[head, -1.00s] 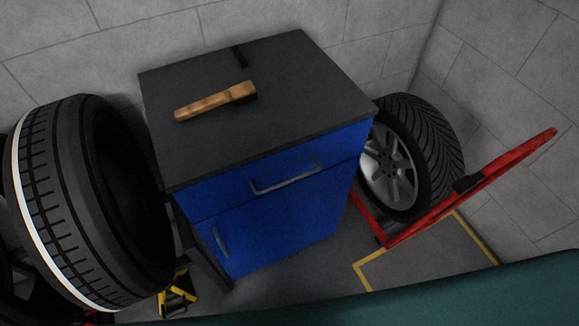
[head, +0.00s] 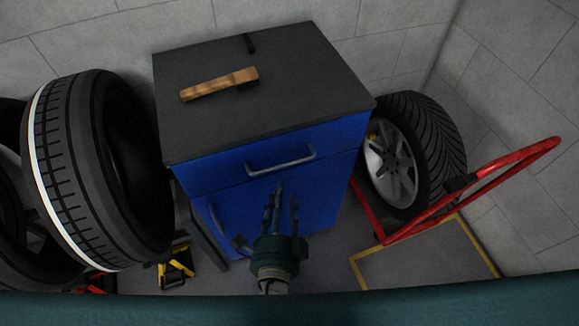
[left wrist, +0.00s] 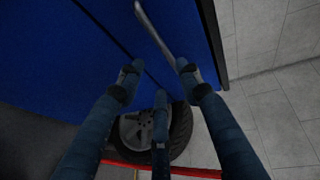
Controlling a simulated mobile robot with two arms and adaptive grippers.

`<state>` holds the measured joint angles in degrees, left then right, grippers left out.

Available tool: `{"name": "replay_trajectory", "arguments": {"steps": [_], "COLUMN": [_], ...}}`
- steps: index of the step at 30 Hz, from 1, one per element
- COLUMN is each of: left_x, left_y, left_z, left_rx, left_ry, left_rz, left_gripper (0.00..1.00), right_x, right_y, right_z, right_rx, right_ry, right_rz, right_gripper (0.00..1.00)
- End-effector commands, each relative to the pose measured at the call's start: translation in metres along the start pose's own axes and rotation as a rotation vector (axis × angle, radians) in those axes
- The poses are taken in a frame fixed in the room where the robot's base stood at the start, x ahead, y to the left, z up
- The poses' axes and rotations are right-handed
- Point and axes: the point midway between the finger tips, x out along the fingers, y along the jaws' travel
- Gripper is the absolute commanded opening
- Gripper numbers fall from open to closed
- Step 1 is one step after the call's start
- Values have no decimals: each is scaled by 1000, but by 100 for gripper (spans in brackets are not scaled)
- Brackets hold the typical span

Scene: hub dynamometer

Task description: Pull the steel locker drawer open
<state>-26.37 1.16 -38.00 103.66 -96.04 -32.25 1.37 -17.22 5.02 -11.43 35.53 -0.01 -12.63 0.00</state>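The steel locker is blue with a dark grey top (head: 300,70). Its drawer (head: 230,172) is the upper front panel and sits flush, closed. The grey bar handle (head: 280,160) crosses the drawer front; it also shows in the left wrist view (left wrist: 155,30). My left gripper (head: 280,202) points up at the locker front, just below the handle in the head view. Its fingers are spread with nothing between them. In the left wrist view the handle's near end lies close to the fingertips (left wrist: 158,80), with no grip on it. My right gripper is not in view.
A wooden-handled brush (head: 215,86) lies on the locker top. A lower door (head: 320,205) is under the drawer. Large tyres (head: 75,170) stand at left, with a yellow jack stand (head: 176,268). A wheel (head: 405,160) and a red trolley frame (head: 480,180) are at right.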

Motion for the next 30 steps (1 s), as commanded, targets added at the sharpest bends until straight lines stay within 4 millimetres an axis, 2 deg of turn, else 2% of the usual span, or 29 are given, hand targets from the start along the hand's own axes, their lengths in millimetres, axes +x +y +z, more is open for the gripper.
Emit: {"name": "replay_trajectory", "arguments": {"steps": [1, 5, 12, 18, 24, 30], "left_x": [1, 13, 58, 91, 106, 107], "left_y": [-7, -11, -12, -10, -9, -8], "left_z": [-1, -1, -2, -2, -1, -1], "left_rx": [4, 9, 7, 7, 7, 6], "left_ry": [-1, 0, 0, 0, 0, 0], "left_rz": [-14, -20, -18, -16, -16, -15], "left_gripper": [36, 36, 36, 36, 36, 36], "right_x": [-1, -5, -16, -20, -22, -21], "right_y": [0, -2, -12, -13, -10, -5], "right_z": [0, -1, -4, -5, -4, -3], "right_rx": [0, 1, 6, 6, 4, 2], "right_ry": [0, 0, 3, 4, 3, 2], "right_rz": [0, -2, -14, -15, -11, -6], "right_gripper": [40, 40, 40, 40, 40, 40]}}
